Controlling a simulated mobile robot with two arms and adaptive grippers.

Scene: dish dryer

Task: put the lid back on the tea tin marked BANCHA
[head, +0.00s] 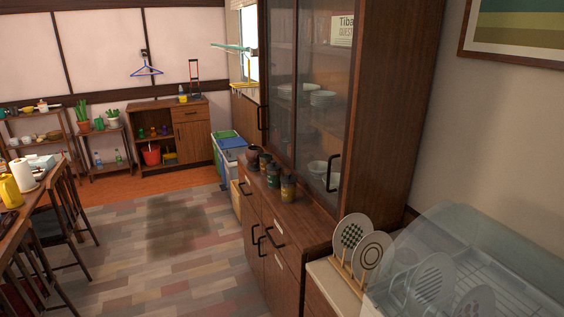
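Several small canisters stand in a row on the wooden cabinet's counter, in front of the glass doors. A reddish-brown one (253,157) is farthest, then a dark one (265,162), a dark green one (273,176) and a yellowish one (288,188) nearest. Their labels are too small to read, so I cannot tell which is marked BANCHA. I cannot make out a loose lid. Neither of my grippers is in view.
The tall cabinet (398,110) with glass doors holds plates. A clear-covered dish dryer (500,262) and a plate rack stand at the lower right. A table and chairs (60,208) stand left. The middle floor (130,250) is clear.

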